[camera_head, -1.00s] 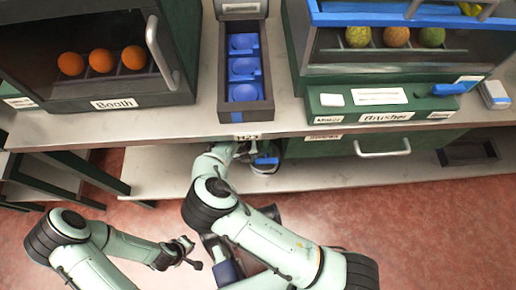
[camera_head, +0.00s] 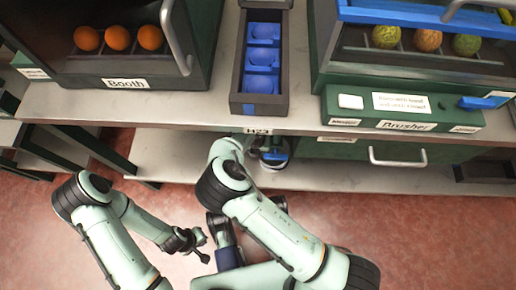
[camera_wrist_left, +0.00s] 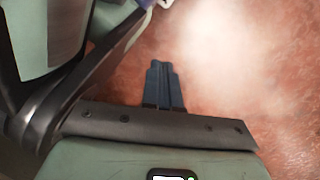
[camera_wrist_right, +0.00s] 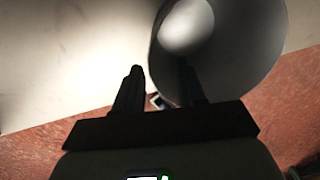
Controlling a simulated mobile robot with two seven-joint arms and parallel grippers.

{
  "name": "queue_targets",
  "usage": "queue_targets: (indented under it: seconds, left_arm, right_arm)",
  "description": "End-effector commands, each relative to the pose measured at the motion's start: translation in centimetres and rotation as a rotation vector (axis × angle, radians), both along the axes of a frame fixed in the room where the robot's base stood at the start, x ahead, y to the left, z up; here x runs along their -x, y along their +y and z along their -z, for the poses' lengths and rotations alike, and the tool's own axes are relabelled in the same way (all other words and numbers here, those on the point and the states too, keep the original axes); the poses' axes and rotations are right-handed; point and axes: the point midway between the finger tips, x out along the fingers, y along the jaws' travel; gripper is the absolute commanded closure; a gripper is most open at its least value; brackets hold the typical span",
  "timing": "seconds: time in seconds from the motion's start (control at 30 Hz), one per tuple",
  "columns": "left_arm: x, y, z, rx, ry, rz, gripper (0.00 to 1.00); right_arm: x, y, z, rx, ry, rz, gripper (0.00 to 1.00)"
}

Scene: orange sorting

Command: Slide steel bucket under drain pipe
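The steel bucket (camera_wrist_right: 225,65) is a grey, rounded metal shape at the upper right of the right wrist view. In the head view, a small grey and blue patch (camera_head: 273,158) shows under the table edge beside my right arm; I cannot tell its parts apart. My right gripper (camera_wrist_right: 158,75) has its fingers apart, with the right finger overlapping the bucket's near side; contact is unclear. I cannot make out a drain pipe.
The table edge (camera_head: 190,113) overhangs a lower shelf (camera_head: 335,177). A green drawer with a handle (camera_head: 398,160) is right of my right arm. A dark frame (camera_head: 85,150) stands at left. The booth (camera_head: 125,65) and brusher unit (camera_head: 405,100) are on top. Red floor is open below.

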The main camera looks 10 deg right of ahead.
Motion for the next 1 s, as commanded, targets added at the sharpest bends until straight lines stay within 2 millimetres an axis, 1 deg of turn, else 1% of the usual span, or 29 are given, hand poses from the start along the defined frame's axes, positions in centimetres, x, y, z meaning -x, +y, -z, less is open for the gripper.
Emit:
queue_targets:
  seconds: [0.03,0.1,0.2,0.3,0.43,0.67,0.7,0.77,0.8,0.83,1.0]
  left_arm:
    - [0.5,0.1,0.4,0.000,0.016,-0.002,1.00]
    - [1.1,0.1,0.7,0.002,0.038,-0.004,1.00]
    - [1.9,0.2,1.0,0.005,0.061,-0.006,1.00]
    - [2.3,0.3,1.2,0.005,0.078,-0.009,1.00]
    - [2.7,0.3,1.2,0.006,0.089,-0.010,1.00]
    - [2.7,0.3,1.2,0.007,0.090,-0.010,1.00]
    - [2.7,0.3,1.2,0.007,0.090,-0.010,1.00]
    - [2.7,0.3,1.2,0.006,0.089,-0.010,1.00]
    - [2.7,0.3,1.2,0.006,0.089,-0.010,1.00]
    - [2.7,0.3,1.2,0.006,0.089,-0.010,1.00]
    - [2.7,0.3,1.2,0.006,0.089,-0.009,1.00]
  right_arm:
    - [0.0,-0.1,1.1,0.000,0.002,0.001,0.60]
    - [0.1,-0.2,2.1,0.000,0.002,0.001,0.60]
    - [0.1,-0.3,3.4,0.001,0.002,0.000,0.60]
    - [0.1,-0.4,4.2,0.002,0.001,0.000,0.60]
    - [0.2,-0.4,4.7,0.001,0.000,-0.001,0.60]
    - [0.2,-0.4,4.7,0.001,0.000,-0.001,0.60]
    - [0.2,-0.4,4.7,0.001,0.000,-0.001,0.64]
    - [0.2,-0.4,4.7,0.001,0.000,-0.001,0.83]
    - [0.2,-0.4,4.7,0.001,0.000,-0.001,0.96]
    - [0.2,-0.4,4.7,0.001,0.000,-0.001,1.00]
    - [0.2,-0.4,4.7,0.001,0.000,0.000,1.00]
